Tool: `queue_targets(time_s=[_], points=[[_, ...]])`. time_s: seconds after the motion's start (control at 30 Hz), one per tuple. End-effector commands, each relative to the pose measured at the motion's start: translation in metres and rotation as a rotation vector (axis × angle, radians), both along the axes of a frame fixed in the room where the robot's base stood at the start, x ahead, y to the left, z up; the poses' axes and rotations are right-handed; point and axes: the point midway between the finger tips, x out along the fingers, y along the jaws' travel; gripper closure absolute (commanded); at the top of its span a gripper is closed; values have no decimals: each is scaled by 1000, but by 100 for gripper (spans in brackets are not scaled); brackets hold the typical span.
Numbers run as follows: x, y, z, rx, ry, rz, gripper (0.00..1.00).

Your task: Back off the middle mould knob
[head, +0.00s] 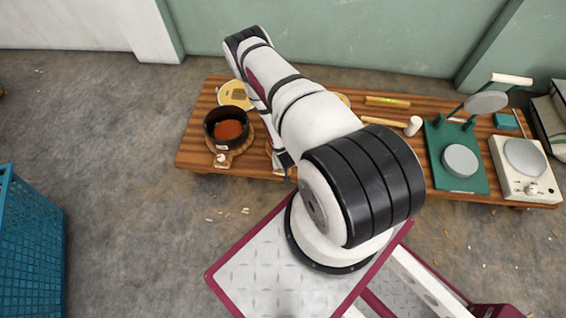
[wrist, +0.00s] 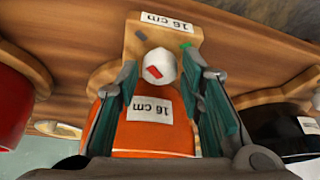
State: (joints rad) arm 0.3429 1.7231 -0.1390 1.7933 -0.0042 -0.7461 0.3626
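In the wrist view, the white middle mould knob (wrist: 160,66) has a small red mark and sits on a wooden board (wrist: 192,40) labelled 16 cm. The orange mould (wrist: 150,137) beside it carries its own 16 cm label. My gripper (wrist: 160,72) is open, its teal-padded fingers on either side of the knob, with a narrow gap showing at each side. A small green mark (wrist: 186,45) lies by the right fingertip. In the head view, my arm hides the middle mould and its knob.
In the wrist view, a red mould (wrist: 14,100) is at left and a black one (wrist: 285,130) at right. In the head view, the wooden bench (head: 192,150) also bears a black pot (head: 212,122), a green press (head: 455,165) and a cream scale (head: 525,172). A blue crate (head: 30,250) stands left.

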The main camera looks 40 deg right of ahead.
Motion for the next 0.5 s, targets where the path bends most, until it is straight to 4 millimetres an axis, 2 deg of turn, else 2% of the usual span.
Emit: queue_targets(time_s=[0.17, 0.5], points=[[-5, 4, 18, 1, 1, 0, 65], [-26, 20, 80, 0, 0, 0, 65]])
